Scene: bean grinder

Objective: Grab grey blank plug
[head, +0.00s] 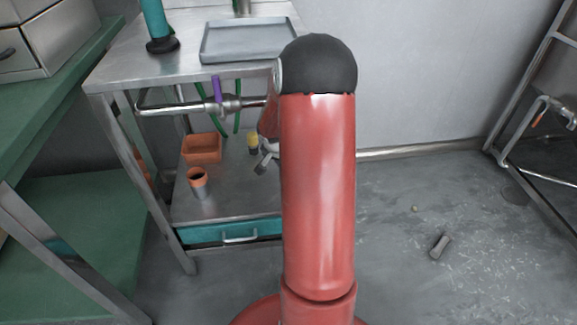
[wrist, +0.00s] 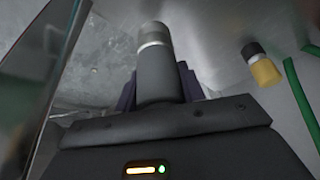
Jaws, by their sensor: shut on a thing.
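The grey blank plug (wrist: 156,75) is a dark grey cylinder with a pale ring near its far end, in the middle of the wrist view. My gripper (wrist: 158,84) is shut on it, with dark purplish fingers showing on both sides of the plug. In the head view my red arm covers most of the gripper. A small grey end (head: 262,167) shows just left of the arm, above the lower shelf of the metal table; I cannot tell clearly whether it is the plug or a finger.
A yellow and black piece (wrist: 262,66) is close by on the right in the wrist view, beside a green hose (wrist: 301,97). The lower shelf (head: 240,200) holds an orange box (head: 201,148) and an orange-rimmed cup (head: 198,181). A grey cylinder (head: 438,245) lies on the floor.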

